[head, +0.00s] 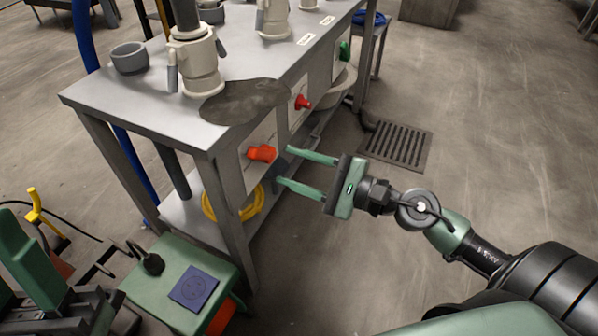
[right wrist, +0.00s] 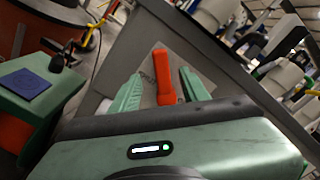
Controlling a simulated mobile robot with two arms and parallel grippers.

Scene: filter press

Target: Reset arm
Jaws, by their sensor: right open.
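My right gripper (head: 281,166) reaches in from the right in the head view, beside the grey bench. It is open, its two green fingers apart and nothing seen held between them. An orange handle (head: 262,153) on the bench's front panel lies just beyond the fingertips. In the right wrist view the orange handle (right wrist: 163,75) shows between the two fingers; contact cannot be told. My left gripper is not clearly seen.
The grey bench (head: 140,105) carries beige valve-like fittings (head: 196,58) and a grey bowl (head: 130,58). A red knob (head: 302,102) sits farther along its front. A yellow coil (head: 232,205) lies below. A floor grate (head: 396,146) is behind; the floor to the right is open.

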